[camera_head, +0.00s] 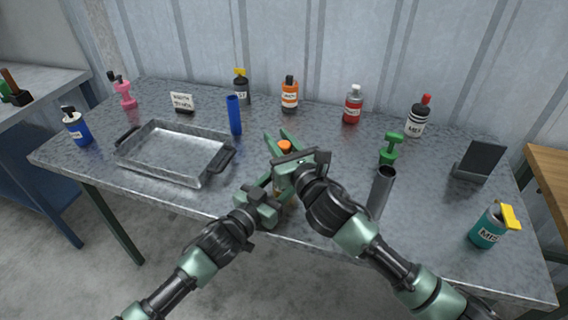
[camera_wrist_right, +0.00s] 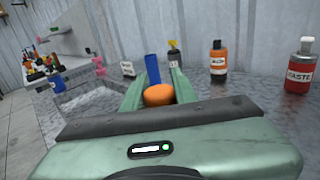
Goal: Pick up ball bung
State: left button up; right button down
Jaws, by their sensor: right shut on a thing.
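An orange rounded piece (camera_head: 285,147), which looks like the ball bung, sits between the fingers of my right gripper (camera_head: 281,141) in the head view. In the right wrist view the orange piece (camera_wrist_right: 158,95) shows between the two green fingers (camera_wrist_right: 157,85), and its lower part is hidden by the gripper body. My right gripper is shut on it, above the middle of the table. My left gripper (camera_head: 268,188) is close beside the right one, lower in the picture near the table's front edge. Its fingers are partly hidden, so its opening is unclear.
A metal tray (camera_head: 177,177) lies on the left of the grey table (camera_head: 330,150). A blue tube (camera_head: 234,115) stands behind my grippers and a dark grey tube (camera_head: 381,190) to the right. Several bottles line the back. A green-topped item (camera_head: 391,148) and a teal can (camera_head: 487,228) are on the right.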

pick_arm(q)
jog(key=o, duration=1.6)
jog(key=shift+c, duration=0.2)
pick_arm(e)
notch_tip(320, 180, up, 10)
